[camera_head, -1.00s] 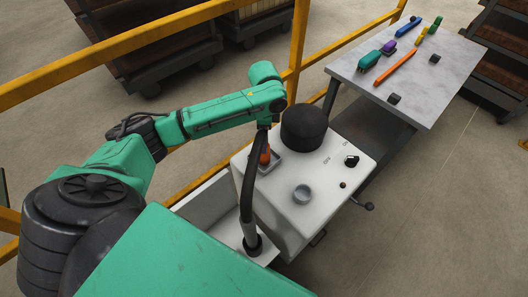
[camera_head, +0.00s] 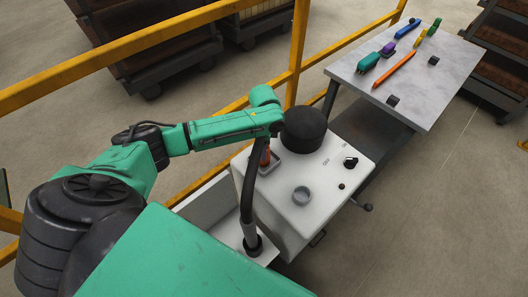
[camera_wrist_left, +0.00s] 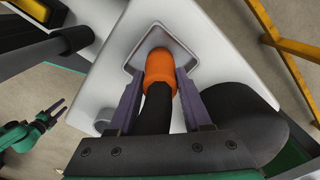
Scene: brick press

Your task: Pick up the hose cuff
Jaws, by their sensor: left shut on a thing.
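The orange hose cuff (camera_wrist_left: 160,72) is on the end of a black hose (camera_wrist_left: 155,108) in the left wrist view. It also shows in the head view (camera_head: 265,157), partly behind the hose. It stands in a square, rimmed recess (camera_wrist_left: 158,38) on top of the white machine (camera_head: 325,172). My left gripper (camera_wrist_left: 161,76) is shut on the cuff, one finger on each side. I cannot tell whether the cuff touches the recess floor. My right gripper (camera_wrist_left: 52,113) shows small at the left of the left wrist view, its fingers apart and empty.
A black round cap (camera_head: 304,128) stands on the machine close beside my left wrist. A grey ring (camera_head: 302,196) and a black knob (camera_head: 351,161) are also on its top. A yellow rail (camera_head: 190,128) runs behind. A table (camera_head: 440,85) with coloured tools stands at the back right.

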